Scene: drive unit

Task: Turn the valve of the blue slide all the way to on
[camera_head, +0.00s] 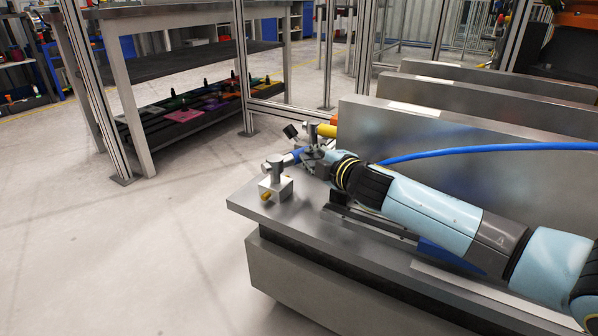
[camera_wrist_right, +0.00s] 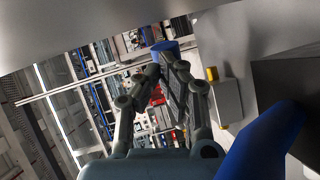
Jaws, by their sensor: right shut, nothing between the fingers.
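The valve (camera_head: 275,187) is a small metal block with a round top and a brass fitting, on the near left corner of the metal plate. A lever with a blue grip (camera_head: 294,157) points from its top toward the upper right. My right gripper (camera_head: 304,154) is at the outer end of the blue grip, shut, with nothing between its fingers. In the right wrist view a blue cylinder (camera_wrist_right: 166,48) is just beyond the fingertips (camera_wrist_right: 163,68); I cannot tell whether they touch. A blue part (camera_head: 450,257), perhaps the slide, is partly hidden under my right arm. My left gripper is out of view.
Tall metal plates (camera_head: 450,135) stand behind my right arm. A blue hose (camera_head: 490,149) runs along them. A yellow cylinder (camera_head: 326,130) is just behind the gripper. Open floor (camera_head: 120,250) lies left of the unit, with a workbench (camera_head: 180,60) farther back.

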